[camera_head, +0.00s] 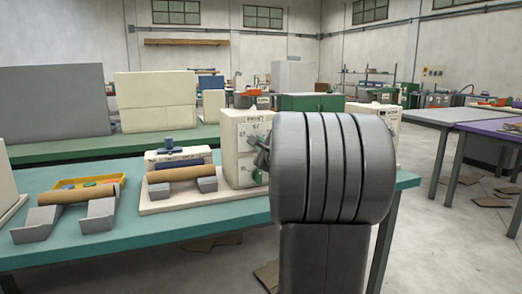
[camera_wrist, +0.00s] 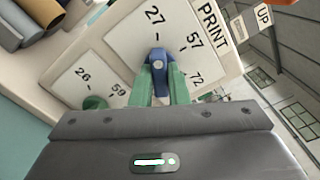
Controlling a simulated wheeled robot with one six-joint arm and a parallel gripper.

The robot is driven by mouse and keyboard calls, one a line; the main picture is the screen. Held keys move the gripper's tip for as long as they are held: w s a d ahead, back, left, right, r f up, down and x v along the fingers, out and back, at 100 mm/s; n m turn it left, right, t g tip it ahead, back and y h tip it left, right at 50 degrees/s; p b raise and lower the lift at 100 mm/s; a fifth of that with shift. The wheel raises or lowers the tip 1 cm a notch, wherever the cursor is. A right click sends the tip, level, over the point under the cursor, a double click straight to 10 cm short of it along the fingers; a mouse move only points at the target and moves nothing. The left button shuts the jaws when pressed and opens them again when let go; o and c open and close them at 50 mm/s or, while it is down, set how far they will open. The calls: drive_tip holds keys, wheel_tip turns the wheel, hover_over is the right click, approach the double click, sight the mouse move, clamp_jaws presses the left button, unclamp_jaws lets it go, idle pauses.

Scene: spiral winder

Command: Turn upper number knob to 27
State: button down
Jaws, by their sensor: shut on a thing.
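The upper number knob is a blue knob (camera_wrist: 159,66) on a white dial plate marked 27, 57 and 72, beside the word PRINT. The two green fingers of my gripper (camera_wrist: 160,88) are shut on it, one on each side. The knob's upper end lies toward the tick by 27, but I cannot tell exactly where it points. A lower green knob (camera_wrist: 95,102) sits on a separate plate marked 26 and 59, apart from the fingers. In the head view, my gripper (camera_head: 262,158) is at the front of the cream machine box (camera_head: 236,140); my arm hides much of it.
A brown roller (camera_head: 175,173) lies across grey supports left of the box on the teal table (camera_head: 150,235). A yellow tray (camera_head: 108,182) and another roller (camera_head: 80,194) are farther left. A plate marked UP (camera_wrist: 263,15) is beside the dial.

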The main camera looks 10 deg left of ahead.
idle(0.5)
drive_tip(key=c, duration=1.4)
unclamp_jaws()
drive_tip(key=v, duration=1.4)
drive_tip(key=shift+w+a, duration=0.1)
drive_tip(key=shift+w, duration=0.1)
drive_tip(key=x, duration=1.3)
drive_tip(key=shift+w+a, duration=0.2)
